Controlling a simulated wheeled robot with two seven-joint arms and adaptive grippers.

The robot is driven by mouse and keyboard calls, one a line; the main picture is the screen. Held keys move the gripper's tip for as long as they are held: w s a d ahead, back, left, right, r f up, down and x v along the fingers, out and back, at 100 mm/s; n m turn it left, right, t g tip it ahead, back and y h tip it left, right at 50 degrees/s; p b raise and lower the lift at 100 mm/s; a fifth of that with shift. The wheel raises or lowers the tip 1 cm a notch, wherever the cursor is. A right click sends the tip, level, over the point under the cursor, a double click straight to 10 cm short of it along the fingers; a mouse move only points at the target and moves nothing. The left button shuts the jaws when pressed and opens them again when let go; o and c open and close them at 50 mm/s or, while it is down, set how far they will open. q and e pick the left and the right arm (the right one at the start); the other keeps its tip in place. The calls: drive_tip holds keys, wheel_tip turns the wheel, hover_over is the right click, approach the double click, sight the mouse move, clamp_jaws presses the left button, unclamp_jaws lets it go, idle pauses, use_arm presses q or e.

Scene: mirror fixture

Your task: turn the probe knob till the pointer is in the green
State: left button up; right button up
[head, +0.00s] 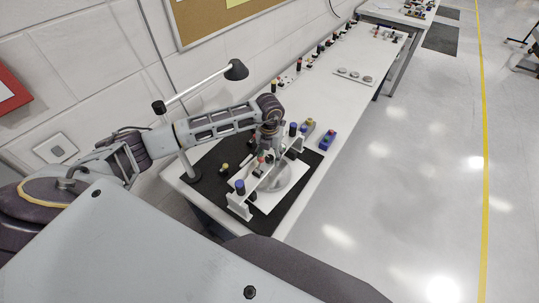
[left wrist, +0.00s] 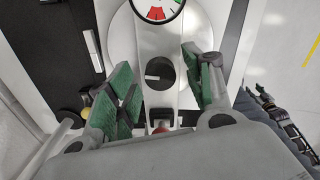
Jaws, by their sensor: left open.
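The white fixture (head: 239,205) stands on a black mat, with a round grey disc (head: 277,178) and blue-topped posts at its ends. My left gripper (head: 268,150) is over it, partly hidden by its own arm. My right gripper (left wrist: 262,92) is small at the right.
A black lamp (head: 236,70) on a pole stands at the bench's left side. Blue and grey blocks (head: 327,140) sit just beyond the mat. Several small items line the wall side of the white bench (head: 335,105).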

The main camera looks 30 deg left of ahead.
use_arm(q)
drive_tip(key=shift+c, duration=0.3)
drive_tip(key=c, duration=1)
